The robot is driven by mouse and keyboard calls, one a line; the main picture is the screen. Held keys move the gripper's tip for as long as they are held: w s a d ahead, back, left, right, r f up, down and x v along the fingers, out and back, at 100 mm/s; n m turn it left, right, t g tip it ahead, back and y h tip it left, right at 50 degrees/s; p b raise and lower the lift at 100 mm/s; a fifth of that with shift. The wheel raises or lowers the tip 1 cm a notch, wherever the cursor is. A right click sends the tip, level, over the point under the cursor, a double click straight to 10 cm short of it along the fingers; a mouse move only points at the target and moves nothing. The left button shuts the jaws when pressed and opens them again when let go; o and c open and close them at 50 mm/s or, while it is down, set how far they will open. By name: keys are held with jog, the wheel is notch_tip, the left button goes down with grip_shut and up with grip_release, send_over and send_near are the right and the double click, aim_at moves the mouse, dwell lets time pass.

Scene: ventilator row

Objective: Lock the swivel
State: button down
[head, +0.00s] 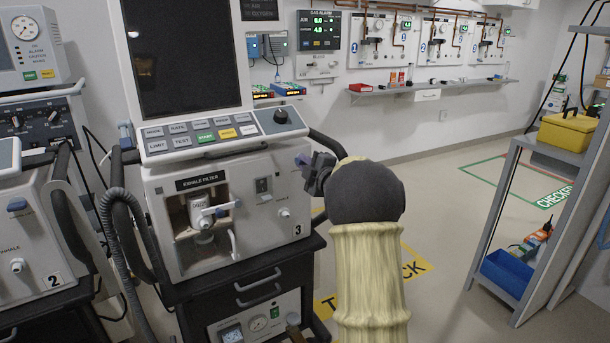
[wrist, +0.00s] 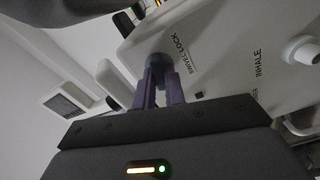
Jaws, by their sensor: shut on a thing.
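The swivel lock knob (wrist: 160,64) sits on the pale ventilator front under the "SWIVEL LOCK" label in the wrist view. In the head view a small purple part of it (head: 302,159) shows at the right side of ventilator 3 (head: 270,190). My gripper (head: 313,172) is at that side of the housing, with my arm covering part of it. In the wrist view my gripper's two fingers (wrist: 161,88) reach up to the knob and are shut on it. The finger contact and the knob's exact turn are partly hidden.
The exhale filter (head: 203,211) sits in a recess left of my gripper. A hose (head: 120,235) hangs on the ventilator's left, beside ventilator 2 (head: 30,240). A grey shelf (head: 510,215) stands at right. Floor between is clear.

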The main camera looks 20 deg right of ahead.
jog(key=shift+f+n+b, duration=0.2)
jog(key=shift+n+b, duration=1.2)
jog(key=shift+n, duration=0.3)
jog(key=c, duration=1.5)
grip_release()
jog(key=shift+r, duration=0.1)
jog(key=shift+o, duration=0.2)
jog(key=s+d+p, duration=0.1)
jog(key=s, duration=1.6)
jog(key=shift+s+d+p, duration=0.15)
jog(key=shift+d+p, duration=0.25)
